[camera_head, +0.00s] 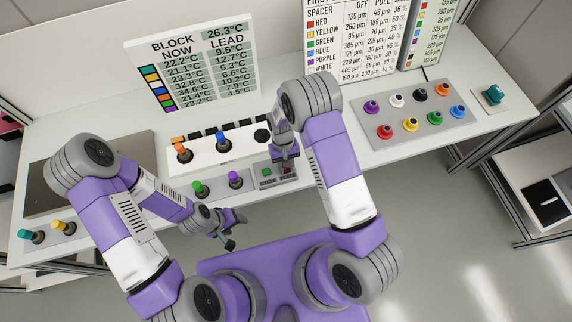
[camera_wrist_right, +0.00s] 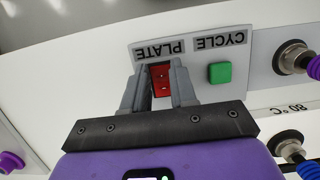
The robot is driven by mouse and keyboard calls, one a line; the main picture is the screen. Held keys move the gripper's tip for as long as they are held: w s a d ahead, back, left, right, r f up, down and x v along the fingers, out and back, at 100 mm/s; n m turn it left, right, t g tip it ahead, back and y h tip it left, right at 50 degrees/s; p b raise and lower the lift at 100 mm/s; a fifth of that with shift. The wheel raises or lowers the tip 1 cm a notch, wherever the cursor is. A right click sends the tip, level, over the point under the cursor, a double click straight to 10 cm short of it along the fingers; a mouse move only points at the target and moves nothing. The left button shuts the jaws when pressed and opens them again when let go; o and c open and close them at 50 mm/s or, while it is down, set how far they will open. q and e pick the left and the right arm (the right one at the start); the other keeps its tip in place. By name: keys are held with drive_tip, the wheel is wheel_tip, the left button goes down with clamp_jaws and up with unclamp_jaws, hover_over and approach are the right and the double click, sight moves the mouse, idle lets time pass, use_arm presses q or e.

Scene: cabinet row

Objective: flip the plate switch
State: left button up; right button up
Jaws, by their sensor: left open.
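The plate switch (camera_wrist_right: 161,80) is a red rocker under the PLATE label on a small grey panel (camera_wrist_right: 205,72), with a green button (camera_wrist_right: 220,73) beside it. In the right wrist view my right gripper (camera_wrist_right: 160,76) has its two fingers a little apart, one on each side of the red switch. Whether they touch or grip it I cannot tell; they hide its sides. In the head view the right gripper (camera_head: 285,160) hangs over the panel (camera_head: 268,184) and hides part of it. My left gripper (camera_head: 225,236) is open and empty, in front of the bench's edge.
Beside the panel are knobs with green (camera_head: 198,187) and purple (camera_head: 235,178) tops. A white box (camera_head: 215,152) with orange and blue plungers stands behind. A grey board (camera_head: 410,108) of coloured knobs and a teal knob (camera_head: 493,94) lie at right. Charts stand at the back.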

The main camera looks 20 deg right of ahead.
drive_tip(key=o, duration=0.4)
drive_tip(key=v, duration=0.7)
drive_tip(key=shift+r, duration=0.25)
idle(0.3)
